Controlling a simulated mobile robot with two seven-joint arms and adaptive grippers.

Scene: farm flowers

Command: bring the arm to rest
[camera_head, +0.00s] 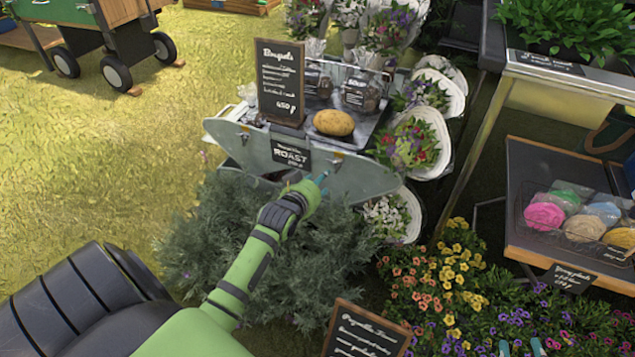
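My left arm, green and black, reaches up from the lower left. Its gripper (322,185) is in front of the grey board of the flower stand (352,177), near the small "ROAST" sign (290,152). Its teal fingertips are small and partly hidden by the hand, so I cannot tell how far apart they are. I see nothing held in it. Two teal fingertips of my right gripper (520,348) show at the bottom edge, apart, with nothing visible between them. The rest of that arm is out of view.
A potato (333,122) lies on the stand beside a "Bouquets" chalkboard (281,82) and bagged goods. Wrapped bouquets (410,143) line its right side. A grey-green bush (225,225) and flowers (440,285) fill the front. A yarn table (525,238) stands right. Grass is open left.

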